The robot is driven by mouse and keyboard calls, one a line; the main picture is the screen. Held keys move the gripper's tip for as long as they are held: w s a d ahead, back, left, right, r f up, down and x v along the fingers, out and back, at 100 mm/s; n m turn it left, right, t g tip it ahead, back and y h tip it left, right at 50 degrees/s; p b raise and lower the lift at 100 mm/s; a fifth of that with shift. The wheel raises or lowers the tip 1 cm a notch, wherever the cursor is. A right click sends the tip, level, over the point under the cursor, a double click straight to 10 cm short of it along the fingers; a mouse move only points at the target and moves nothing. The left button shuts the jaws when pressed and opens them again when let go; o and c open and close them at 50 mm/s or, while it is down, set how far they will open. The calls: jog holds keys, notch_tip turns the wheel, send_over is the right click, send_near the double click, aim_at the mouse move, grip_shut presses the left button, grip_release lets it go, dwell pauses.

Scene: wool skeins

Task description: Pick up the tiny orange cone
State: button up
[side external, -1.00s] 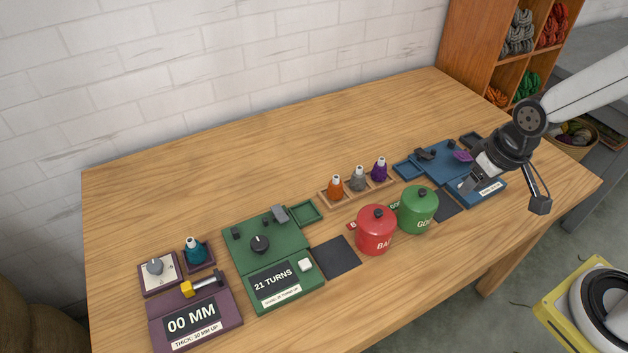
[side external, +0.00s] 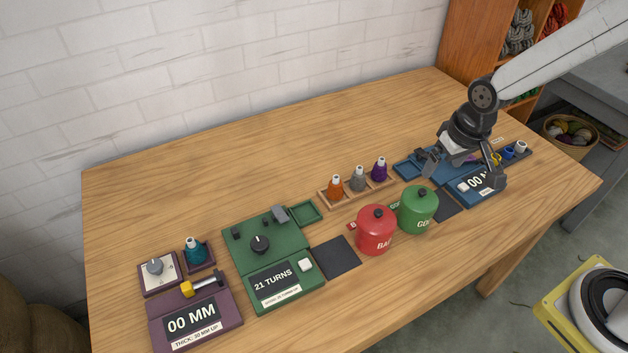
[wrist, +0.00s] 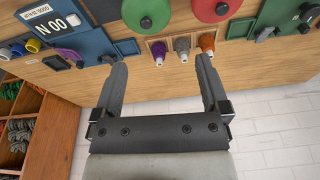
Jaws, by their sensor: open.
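The tiny orange cone (side external: 336,187) stands upright at the left end of a small wooden rack (side external: 345,197), beside a grey cone (side external: 358,180) and a purple cone (side external: 379,170). In the wrist view the orange cone (wrist: 207,43) is the rightmost of the three, close to the right fingertip in the picture. My gripper (side external: 460,165) is open and empty above the blue station, to the right of the rack. It also shows in the wrist view (wrist: 158,62) with its fingers spread wide.
A red canister (side external: 376,231) and a green canister (side external: 418,210) stand in front of the rack. A green station (side external: 275,250) lies to the left and a blue station (side external: 480,190) to the right. The table behind the rack is clear.

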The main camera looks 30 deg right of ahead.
jog(key=w+a+f+m, duration=0.1)
jog(key=w+a+f, duration=0.1)
jog(key=w, duration=0.4)
jog(key=w+a+f+m, duration=0.1)
jog(key=w+a+f, duration=0.15)
jog(key=w, duration=0.35)
jog(key=m+g, duration=0.1)
jog(key=m, duration=0.1)
send_over(336, 177)
jog(key=s, duration=0.1)
jog(key=shift+h, duration=0.3)
notch_tip(336, 177, down, 6)
jog(key=shift+f, duration=0.25)
jog(key=shift+w+a+f, duration=0.2)
jog(key=shift+w+f, duration=0.05)
jog(key=shift+f, duration=0.05)
jog(key=shift+w+f, duration=0.15)
jog(key=shift+f, duration=1.1)
jog(key=shift+d+f, duration=0.1)
jog(key=shift+f, duration=0.05)
jog(key=shift+w+d+f, duration=0.1)
jog(key=shift+f, duration=1.15)
jog(key=shift+w+d+f, duration=0.1)
jog(key=shift+f, duration=1.1)
grip_shut()
